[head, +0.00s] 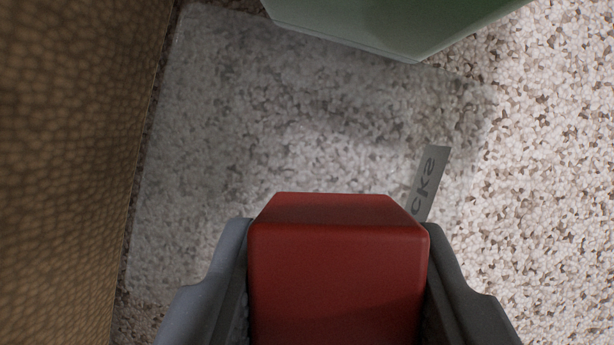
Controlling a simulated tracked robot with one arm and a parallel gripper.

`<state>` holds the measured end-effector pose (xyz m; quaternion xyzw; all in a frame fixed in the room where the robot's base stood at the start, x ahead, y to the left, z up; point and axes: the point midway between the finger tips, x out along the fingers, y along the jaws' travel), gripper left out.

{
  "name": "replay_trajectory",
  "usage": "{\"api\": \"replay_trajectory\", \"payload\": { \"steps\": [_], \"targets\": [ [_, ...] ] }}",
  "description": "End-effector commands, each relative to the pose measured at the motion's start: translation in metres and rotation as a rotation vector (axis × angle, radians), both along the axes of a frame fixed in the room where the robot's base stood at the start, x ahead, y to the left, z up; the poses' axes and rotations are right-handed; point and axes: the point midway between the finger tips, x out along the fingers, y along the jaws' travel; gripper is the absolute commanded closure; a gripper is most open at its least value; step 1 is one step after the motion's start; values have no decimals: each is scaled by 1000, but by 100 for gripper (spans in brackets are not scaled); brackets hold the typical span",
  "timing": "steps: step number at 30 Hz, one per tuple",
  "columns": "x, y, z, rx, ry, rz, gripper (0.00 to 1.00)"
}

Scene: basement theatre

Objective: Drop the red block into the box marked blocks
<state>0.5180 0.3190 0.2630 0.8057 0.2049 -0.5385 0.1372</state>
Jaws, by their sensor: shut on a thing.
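The red block (338,275) is held between the two grey fingers of my gripper (338,238), low in the middle of the head view. Beyond it is a see-through, greyish box (300,110), with speckled floor showing through it. The block appears in front of the box's near part in the picture. I cannot tell how high it is above the box. The box's near edge is partly hidden by the block and fingers.
A brown, pebble-textured upright surface (70,150) runs along the left, close beside the box. A pale green object (390,22) is at the top, cut off by the frame. Open speckled floor (560,190) lies to the right.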

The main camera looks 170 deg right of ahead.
Motion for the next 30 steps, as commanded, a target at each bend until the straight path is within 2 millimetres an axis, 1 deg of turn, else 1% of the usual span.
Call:
{"api": "replay_trajectory", "payload": {
  "steps": [1, 3, 9, 19, 20, 21, 22, 30],
  "targets": [
    [0, 0, -11, 0, 0, 0, 86],
    [0, 0, -19, 0, 0, 0, 86],
    [0, 0, -35, 0, 0, -1, 86],
    [0, -1, -36, 0, 0, -1, 86],
    [0, -1, -36, 0, 0, -1, 59],
    [0, -1, -36, 0, 0, -1, 48],
    [0, -1, -36, 0, 0, -1, 39],
    [0, -1, -36, 0, 1, -1, 39]
  ]
}}
